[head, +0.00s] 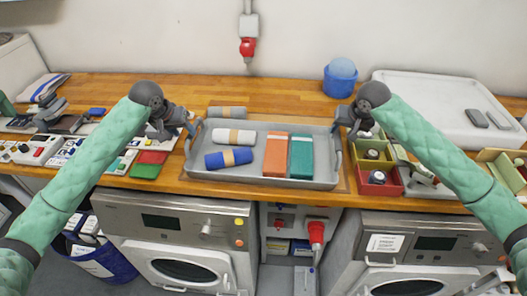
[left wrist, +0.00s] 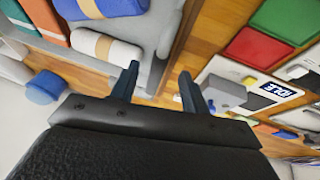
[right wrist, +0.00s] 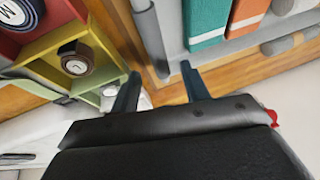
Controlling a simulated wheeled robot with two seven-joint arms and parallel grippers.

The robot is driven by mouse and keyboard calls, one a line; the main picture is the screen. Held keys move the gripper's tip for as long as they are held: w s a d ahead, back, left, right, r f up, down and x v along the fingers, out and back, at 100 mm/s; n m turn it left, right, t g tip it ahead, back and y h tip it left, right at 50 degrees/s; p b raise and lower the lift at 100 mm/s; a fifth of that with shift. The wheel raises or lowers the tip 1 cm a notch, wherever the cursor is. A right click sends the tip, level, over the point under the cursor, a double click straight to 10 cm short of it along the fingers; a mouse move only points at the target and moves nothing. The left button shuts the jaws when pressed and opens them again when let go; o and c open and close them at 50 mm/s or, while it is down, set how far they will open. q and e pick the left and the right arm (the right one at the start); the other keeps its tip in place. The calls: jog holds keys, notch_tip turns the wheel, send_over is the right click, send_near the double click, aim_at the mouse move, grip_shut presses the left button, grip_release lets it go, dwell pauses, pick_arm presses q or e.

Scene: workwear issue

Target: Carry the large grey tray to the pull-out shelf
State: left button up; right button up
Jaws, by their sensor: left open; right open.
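The large grey tray (head: 325,172) sits on the wooden counter between my two hands. In it lie a white roll (head: 230,137), a blue roll (head: 228,159), an orange folded item (head: 276,155) and a teal folded item (head: 301,156). My left gripper (head: 190,130) is open at the tray's left end; in the left wrist view its fingers (left wrist: 158,78) point at the tray's edge and handle. My right gripper (head: 345,130) is open at the right end; in the right wrist view a handle bar (right wrist: 150,38) runs between its fingers (right wrist: 160,75). I cannot make out the pull-out shelf.
Red and green pieces (head: 148,165) lie left of the tray. Boxes with round items (head: 376,178) stand close on its right. A blue tub (head: 340,82) and a white tray (head: 435,95) stand behind. Two front-loading machines (head: 175,235) are under the counter.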

aim_at(188, 136)
pick_arm(q)
jog(key=shift+x, duration=3.6)
pick_arm(e)
jog(key=shift+x, duration=3.6)
pick_arm(q)
grip_shut()
pick_arm(e)
grip_shut()
pick_arm(q)
jog(key=shift+r, duration=0.1)
pick_arm(e)
jog(key=shift+r, duration=0.1)
